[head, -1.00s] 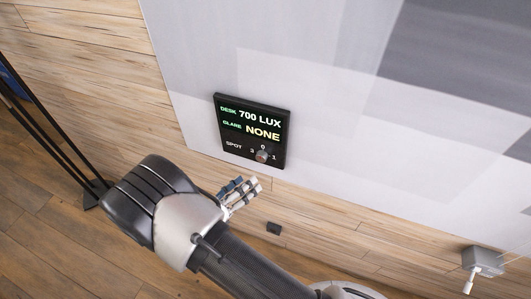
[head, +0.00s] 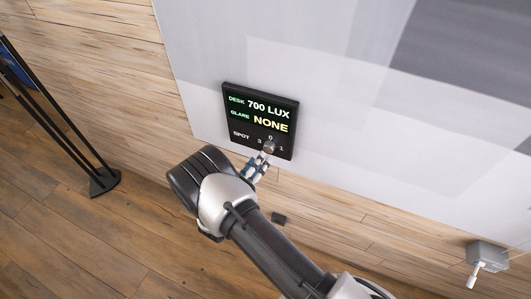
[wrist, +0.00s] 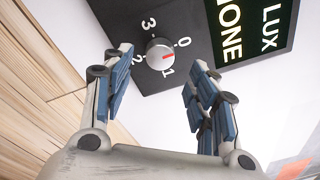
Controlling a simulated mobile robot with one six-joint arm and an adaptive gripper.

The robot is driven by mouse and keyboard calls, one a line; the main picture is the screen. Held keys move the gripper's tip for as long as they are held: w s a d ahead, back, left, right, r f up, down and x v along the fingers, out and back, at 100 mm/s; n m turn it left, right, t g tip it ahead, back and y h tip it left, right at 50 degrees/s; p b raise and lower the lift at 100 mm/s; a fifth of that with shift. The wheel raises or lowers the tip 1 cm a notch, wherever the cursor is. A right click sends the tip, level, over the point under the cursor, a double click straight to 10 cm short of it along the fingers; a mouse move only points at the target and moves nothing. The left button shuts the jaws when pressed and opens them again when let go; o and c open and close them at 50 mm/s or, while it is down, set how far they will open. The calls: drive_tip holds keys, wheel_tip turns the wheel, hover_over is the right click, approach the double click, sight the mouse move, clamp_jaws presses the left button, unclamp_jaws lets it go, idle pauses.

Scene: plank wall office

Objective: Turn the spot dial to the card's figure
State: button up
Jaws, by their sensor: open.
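The spot dial (head: 268,147) is a small round silver knob at the bottom of a black wall panel (head: 228,98). The panel reads DESK 700 LUX and GLARE NONE. In the wrist view the dial (wrist: 158,49) has figures 0, 1, 2 and 3 around it. Its red mark points between 0 and 1. My gripper (head: 257,167) is open just below the dial. In the wrist view its two fingers (wrist: 160,76) stand apart on either side of the dial, with nothing held. Contact cannot be told. I cannot make out a card with a figure.
A grey box with a white lever (head: 487,257) is on the wall at lower right. A small dark block (head: 279,218) is on the planks below the panel. A black stand (head: 102,180) is at left. An orange patch (wrist: 291,169) shows in the wrist view's lower right.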

sight(267, 150)
drive_tip(key=x, duration=0.5)
drive_tip(key=shift+w, duration=0.25)
drive_tip(key=shift+c, duration=0.4)
drive_tip(key=shift+d, duration=0.1)
drive_tip(key=c, duration=1)
